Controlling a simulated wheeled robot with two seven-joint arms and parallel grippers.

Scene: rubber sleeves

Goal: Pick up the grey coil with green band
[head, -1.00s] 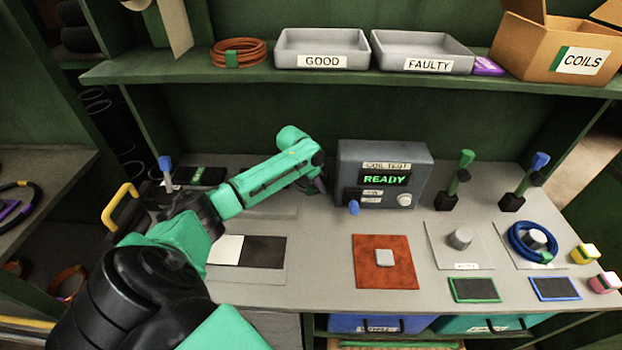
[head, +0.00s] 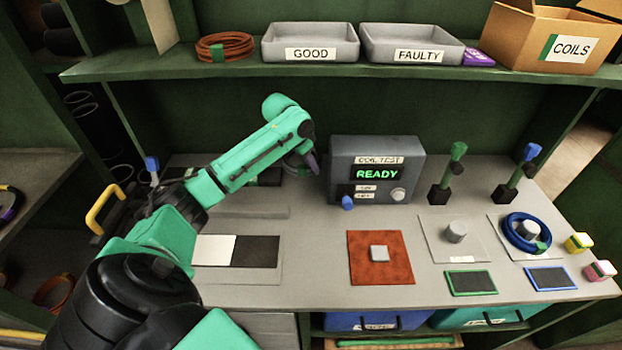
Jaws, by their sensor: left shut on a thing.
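I cannot make out a grey coil with a green band in this view. My left arm reaches in from the left over the bench, and my left gripper (head: 310,164) hangs beside the coil tester, mostly hidden by its own wrist. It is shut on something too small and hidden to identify. A reddish-brown coil (head: 240,40) with a green band lies on the upper shelf. A blue coil (head: 511,236) with a green band lies around a grey post on the right pad. My right gripper is not in view.
The tester (head: 412,165) reads READY. GOOD (head: 268,50) and FAULTY (head: 370,50) trays and a COILS box (head: 510,48) stand on the shelf. A rust-red mat (head: 365,270) and two upright clamps (head: 440,194) (head: 506,194) occupy the bench. Bare bench shows between the mats.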

